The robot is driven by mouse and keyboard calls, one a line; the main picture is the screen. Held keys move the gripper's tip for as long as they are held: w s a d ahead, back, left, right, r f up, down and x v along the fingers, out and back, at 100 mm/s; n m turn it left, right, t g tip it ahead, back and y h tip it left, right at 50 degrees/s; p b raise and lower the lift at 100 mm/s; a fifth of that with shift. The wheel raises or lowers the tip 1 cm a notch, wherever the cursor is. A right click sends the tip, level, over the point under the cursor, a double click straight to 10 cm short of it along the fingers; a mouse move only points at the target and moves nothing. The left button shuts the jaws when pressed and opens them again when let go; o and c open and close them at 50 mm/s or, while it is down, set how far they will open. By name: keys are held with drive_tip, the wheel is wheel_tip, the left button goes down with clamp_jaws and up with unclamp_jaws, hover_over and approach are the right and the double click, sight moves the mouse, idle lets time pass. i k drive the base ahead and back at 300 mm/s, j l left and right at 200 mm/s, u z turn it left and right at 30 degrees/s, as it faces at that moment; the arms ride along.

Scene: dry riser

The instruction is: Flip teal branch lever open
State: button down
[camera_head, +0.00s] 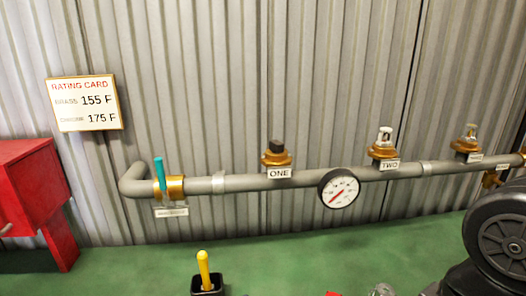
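The teal branch lever (160,173) is on the brass valve fitting (176,187) near the left end of the grey pipe (240,183). It stands nearly upright, crosswise to the level pipe. A small white label (171,212) hangs below it, too small to read. My gripper does not show in this view, so its place relative to the lever cannot be told.
Brass outlets labelled ONE (277,158) and TWO (383,151), another outlet (467,143) and a gauge (339,188) sit along the pipe. A red stand (30,195) is left. A yellow-handled item (203,268) stands below. A dark round machine part (503,238) is right.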

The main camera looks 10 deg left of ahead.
sight(159, 168)
drive_tip(key=u, duration=1.35)
drive_tip(key=i+z, duration=0.1)
